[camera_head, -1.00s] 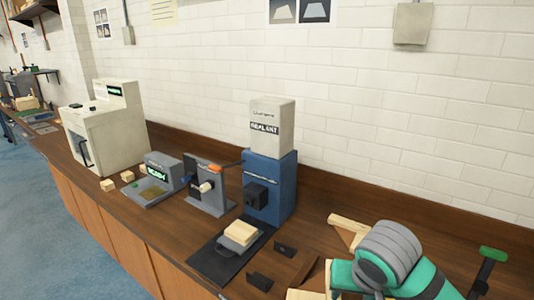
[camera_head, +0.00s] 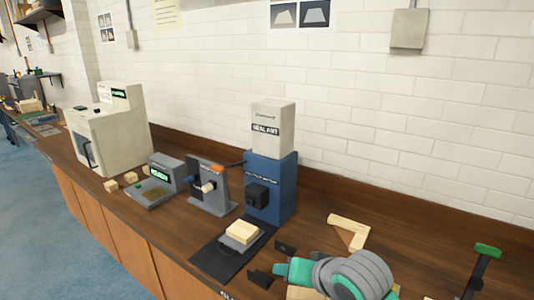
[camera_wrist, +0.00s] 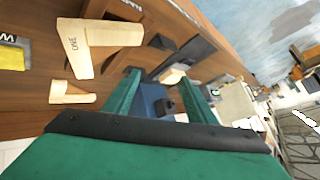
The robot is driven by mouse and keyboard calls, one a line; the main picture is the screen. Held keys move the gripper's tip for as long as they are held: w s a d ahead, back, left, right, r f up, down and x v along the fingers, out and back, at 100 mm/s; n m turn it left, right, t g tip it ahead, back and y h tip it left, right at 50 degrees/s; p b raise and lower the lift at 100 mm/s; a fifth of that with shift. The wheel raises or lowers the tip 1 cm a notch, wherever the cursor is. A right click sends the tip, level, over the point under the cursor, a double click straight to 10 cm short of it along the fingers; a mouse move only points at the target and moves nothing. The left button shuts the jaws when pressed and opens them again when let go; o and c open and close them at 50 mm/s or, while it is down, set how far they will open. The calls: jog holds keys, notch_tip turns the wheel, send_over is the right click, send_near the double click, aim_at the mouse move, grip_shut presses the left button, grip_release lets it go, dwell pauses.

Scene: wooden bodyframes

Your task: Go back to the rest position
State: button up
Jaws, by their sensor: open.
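In the wrist view my gripper (camera_wrist: 163,82) is open, with its two teal fingers spread and nothing between them. Beyond the fingers lie the bench and a blue machine. An L-shaped wooden frame piece (camera_head: 350,228) lies on the bench behind the arm. In the wrist view a large L-shaped wooden piece (camera_wrist: 80,55) with dark lettering and a smaller one (camera_wrist: 70,93) lie apart from the fingers.
The blue sealant dispenser (camera_head: 268,190) stands by the wall. A grey clamp device (camera_head: 212,190), a scale (camera_head: 152,190) and a white cabinet machine (camera_head: 115,135) stand farther left. A green-topped tool (camera_head: 487,250) stands right.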

jog(key=w+a+r+m+t+y, duration=0.1)
jog(key=w+a+t+y, duration=0.3)
jog(key=a, duration=0.7)
jog(key=s+a+f+m+t+h, duration=0.1)
jog(key=s+f+m+t+h, duration=0.45)
jog(key=f, duration=0.55)
jog(key=s+f+h, duration=0.2)
jog(key=s+f, duration=0.7)
jog(key=s, duration=0.3)
jog(key=s+d+f+n+g, duration=0.1)
jog(key=s+n, duration=0.3)
jog(key=s, duration=0.8)
jog(key=s+d+f+n+g, duration=0.1)
jog(key=s+d+f+n, duration=0.1)
jog(key=s, duration=1)
jog(key=shift+s+d+n, duration=0.3)
jog(key=shift+d+n, duration=0.55)
jog(key=shift+d, duration=0.4)
jog(key=shift+h, duration=0.25)
